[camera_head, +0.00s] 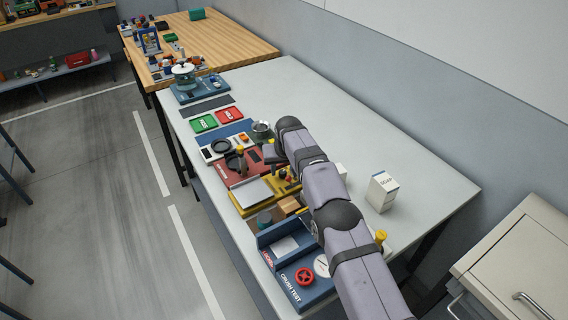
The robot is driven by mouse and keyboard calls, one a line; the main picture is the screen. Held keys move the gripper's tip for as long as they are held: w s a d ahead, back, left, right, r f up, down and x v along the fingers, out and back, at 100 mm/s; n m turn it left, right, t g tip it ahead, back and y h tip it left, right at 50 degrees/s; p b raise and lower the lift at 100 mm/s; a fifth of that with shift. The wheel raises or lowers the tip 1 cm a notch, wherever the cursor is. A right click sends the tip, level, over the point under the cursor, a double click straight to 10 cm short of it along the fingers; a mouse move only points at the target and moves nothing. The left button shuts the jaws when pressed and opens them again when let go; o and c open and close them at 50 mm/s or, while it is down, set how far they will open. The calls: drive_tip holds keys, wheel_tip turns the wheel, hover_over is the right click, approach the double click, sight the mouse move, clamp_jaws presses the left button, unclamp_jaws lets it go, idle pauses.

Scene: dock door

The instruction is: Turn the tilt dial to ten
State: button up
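No dial marked for tilt can be read at this size. A red station (228,176) in the middle of the table carries a dark round part and a small yellow knob (240,149); I cannot tell whether either is the tilt dial. My gripper (270,154) hangs at the right side of this station, below the bend of my arm. It is small and dark here, and its fingertips cannot be made out. It seems apart from the yellow knob. My arm hides part of the stations to the right.
A yellow station with a metal plate (253,193) and a blue crush-test station with a red handwheel (304,276) stand nearer. A white soap box (382,192) stands right of my arm. Red and green trays and a blue station (196,90) lie farther off. The table's right side is mostly clear.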

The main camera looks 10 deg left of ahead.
drive_tip(key=b+v, duration=0.3)
drive_tip(key=v, duration=0.3)
drive_tip(key=shift+s+r, duration=0.2)
drive_tip(key=shift+r, duration=0.1)
drive_tip(key=shift+f, duration=0.1)
drive_tip(key=shift+s+a+f+n+y+b, duration=0.45)
drive_tip(key=shift+f+n+y+b, duration=0.1)
drive_tip(key=shift+n+y+b, duration=0.3)
drive_tip(key=shift+s+f+n+y+b, duration=0.15)
drive_tip(key=shift+s+n+y+b, duration=0.05)
drive_tip(key=shift+n+y+b, duration=0.25)
drive_tip(key=shift+f+n+y+b, duration=0.1)
drive_tip(key=shift+n+y+b, duration=0.2)
drive_tip(key=shift+y+b, duration=0.1)
drive_tip(key=shift+s+d+n+t+y+b, duration=0.1)
drive_tip(key=shift+d+n+t+y+b, duration=0.35)
drive_tip(key=shift+d+b, duration=0.2)
drive_tip(key=shift+d+f+n+t+b, duration=0.15)
drive_tip(key=shift+d+t+b, duration=0.2)
drive_tip(key=shift+d, duration=0.4)
drive_tip(key=shift+d+f+n+t+b, duration=0.1)
drive_tip(key=shift+d+t+b, duration=0.15)
drive_tip(key=shift+d, duration=0.5)
